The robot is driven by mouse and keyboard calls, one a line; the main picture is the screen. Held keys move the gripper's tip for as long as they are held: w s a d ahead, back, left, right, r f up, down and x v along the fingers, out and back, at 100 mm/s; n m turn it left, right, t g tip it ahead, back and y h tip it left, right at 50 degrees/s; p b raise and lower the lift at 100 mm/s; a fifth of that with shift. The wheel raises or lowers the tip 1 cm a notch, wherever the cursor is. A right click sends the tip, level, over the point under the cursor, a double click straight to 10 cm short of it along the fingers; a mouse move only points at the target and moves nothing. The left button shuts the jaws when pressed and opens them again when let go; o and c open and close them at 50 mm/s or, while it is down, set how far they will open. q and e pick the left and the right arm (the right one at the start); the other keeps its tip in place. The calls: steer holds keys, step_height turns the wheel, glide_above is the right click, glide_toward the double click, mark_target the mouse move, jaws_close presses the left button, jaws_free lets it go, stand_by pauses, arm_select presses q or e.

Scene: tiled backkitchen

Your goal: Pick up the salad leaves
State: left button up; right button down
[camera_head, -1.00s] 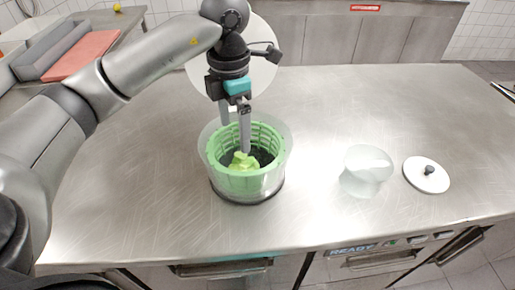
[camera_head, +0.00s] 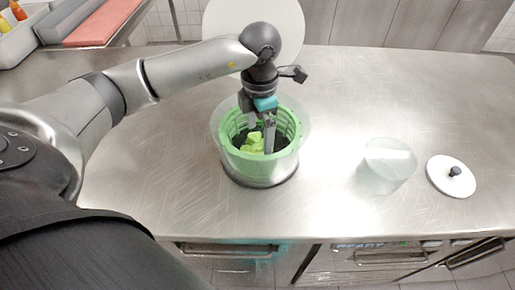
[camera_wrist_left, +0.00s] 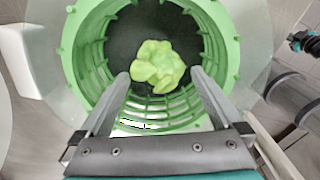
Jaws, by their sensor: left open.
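The salad leaves (camera_head: 254,142) are a light green clump at the bottom of a green slotted basket (camera_head: 291,122), which sits inside a clear bowl (camera_head: 305,128) on the steel counter. My left gripper (camera_head: 259,148) reaches down into the basket from above, next to the leaves. In the left wrist view the leaves (camera_wrist_left: 157,66) lie on the dark basket floor, just beyond and between the two open fingertips (camera_wrist_left: 160,76). The fingers are apart, and nothing is between them that I can see held.
A clear container (camera_head: 388,168) and a white lid with a dark knob (camera_head: 451,176) stand to the right on the counter. A large white disc (camera_head: 252,30) is behind the bowl. The counter's right side is mostly clear.

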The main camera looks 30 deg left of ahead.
mark_target(258, 142)
arm_select(q)
step_height(258, 142, down, 5)
steer(key=shift+s+a+r, duration=0.1)
steer(key=shift+s+r, duration=0.05)
steer(key=c, duration=1.2)
steer(key=shift+r, duration=0.2)
steer(key=shift+c, duration=0.2)
